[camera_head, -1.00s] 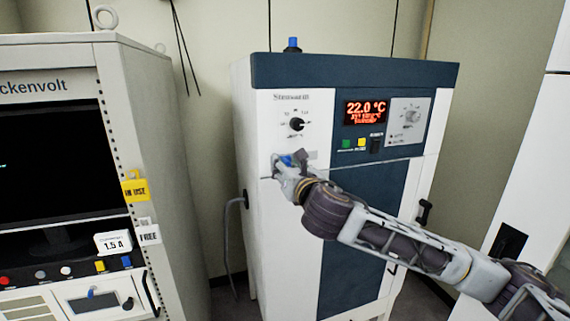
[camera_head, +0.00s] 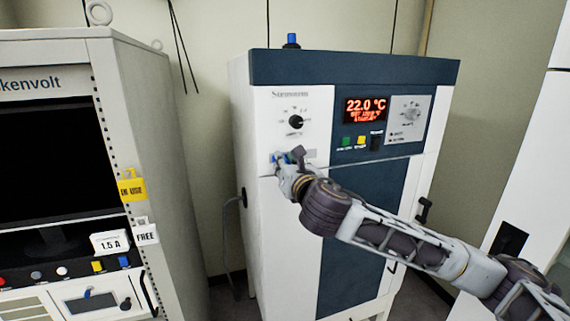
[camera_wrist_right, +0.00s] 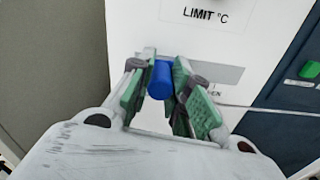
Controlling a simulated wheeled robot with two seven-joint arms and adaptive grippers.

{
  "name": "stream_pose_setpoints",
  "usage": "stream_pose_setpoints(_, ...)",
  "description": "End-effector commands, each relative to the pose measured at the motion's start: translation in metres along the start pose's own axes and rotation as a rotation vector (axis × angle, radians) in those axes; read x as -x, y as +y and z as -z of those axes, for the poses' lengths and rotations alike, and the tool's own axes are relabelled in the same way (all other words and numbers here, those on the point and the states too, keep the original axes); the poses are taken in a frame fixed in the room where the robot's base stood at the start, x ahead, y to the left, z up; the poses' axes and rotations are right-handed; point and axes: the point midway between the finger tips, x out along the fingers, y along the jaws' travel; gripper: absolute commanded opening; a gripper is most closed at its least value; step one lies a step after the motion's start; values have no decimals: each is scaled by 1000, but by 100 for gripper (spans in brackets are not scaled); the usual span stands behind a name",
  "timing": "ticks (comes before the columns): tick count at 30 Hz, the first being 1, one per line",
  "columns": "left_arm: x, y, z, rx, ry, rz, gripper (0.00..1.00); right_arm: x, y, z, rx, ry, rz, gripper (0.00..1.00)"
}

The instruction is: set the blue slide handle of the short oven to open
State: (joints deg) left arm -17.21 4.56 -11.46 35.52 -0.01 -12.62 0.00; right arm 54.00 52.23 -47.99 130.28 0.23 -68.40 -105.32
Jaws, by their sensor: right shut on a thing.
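The short oven (camera_head: 258,220) is a white cabinet with a dark blue top band and door. Its blue slide handle (camera_wrist_right: 160,80) sits on a grey plate (camera_wrist_right: 215,72) on the white front, below the dial; part of the handle also shows in the head view (camera_head: 279,158). My right gripper (camera_head: 285,163) is at the handle, and in the right wrist view (camera_wrist_right: 162,88) its green-padded fingers are closed on either side of it. The plate's lettering is mostly hidden by the fingers; only "EN" shows at its right. My left gripper is out of view.
A black dial (camera_head: 296,122) sits above the handle. A red display (camera_head: 366,110) reads 22.0 °C, with green and yellow buttons below. A grey cabinet (camera_head: 165,180) with "IN USE" and "FREE" tags stands left. A white cabinet (camera_head: 520,190) stands right.

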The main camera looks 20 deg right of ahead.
Motion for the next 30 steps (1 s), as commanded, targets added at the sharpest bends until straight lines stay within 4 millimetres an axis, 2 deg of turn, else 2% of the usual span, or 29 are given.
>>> stream_pose_setpoints(10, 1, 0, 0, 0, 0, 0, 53, 0, -7, -1, 0, 1, 1, 0)
stream_pose_setpoints(30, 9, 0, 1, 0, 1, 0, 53, -1, -61, -9, 1, 1, 5, 0)
